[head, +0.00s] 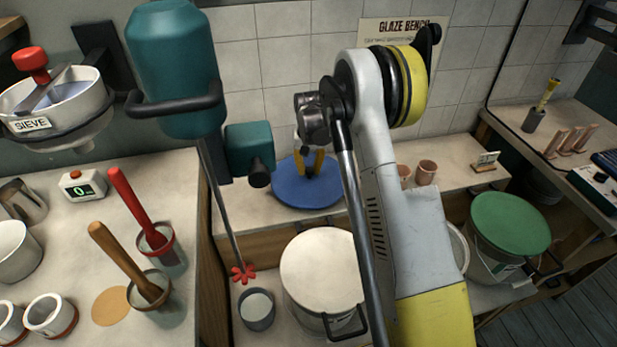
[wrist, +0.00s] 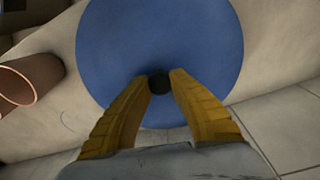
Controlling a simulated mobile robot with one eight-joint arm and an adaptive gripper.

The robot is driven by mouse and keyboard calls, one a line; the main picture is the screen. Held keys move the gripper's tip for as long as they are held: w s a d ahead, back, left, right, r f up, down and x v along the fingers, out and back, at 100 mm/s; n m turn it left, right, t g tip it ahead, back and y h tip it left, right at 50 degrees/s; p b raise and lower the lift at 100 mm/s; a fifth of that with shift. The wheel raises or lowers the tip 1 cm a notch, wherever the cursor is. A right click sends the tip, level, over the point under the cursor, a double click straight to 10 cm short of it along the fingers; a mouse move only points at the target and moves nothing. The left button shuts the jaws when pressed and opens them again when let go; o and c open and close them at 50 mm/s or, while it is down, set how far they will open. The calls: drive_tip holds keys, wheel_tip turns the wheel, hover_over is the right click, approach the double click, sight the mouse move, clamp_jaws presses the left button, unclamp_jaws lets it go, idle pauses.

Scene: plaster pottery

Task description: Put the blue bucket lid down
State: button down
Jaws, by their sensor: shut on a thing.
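The blue bucket lid (head: 290,190) is a round disc at the back bench, partly hidden behind my gripper in the head view. In the wrist view the blue lid (wrist: 160,40) fills the middle, with a dark round knob (wrist: 159,88) at its centre. My gripper (wrist: 160,85) has its two yellow fingers shut on that knob, one on each side. In the head view my gripper (head: 312,168) is above the lid. The lid looks about level with the bench top; I cannot tell whether it touches it.
A bench (head: 455,165) holds terracotta cups (head: 427,172) right of the lid. A white-lidded bucket (head: 318,270) and a green-lidded bucket (head: 510,222) stand in front. A teal mixer (head: 172,70) hangs at left, its red-tipped shaft reaching down near a small grey pot (head: 257,308).

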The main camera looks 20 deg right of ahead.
wheel_tip(320, 180, down, 2)
drive_tip(key=shift+f, duration=0.15)
drive_tip(key=c, duration=1.3)
unclamp_jaws()
drive_tip(key=shift+b, duration=0.3)
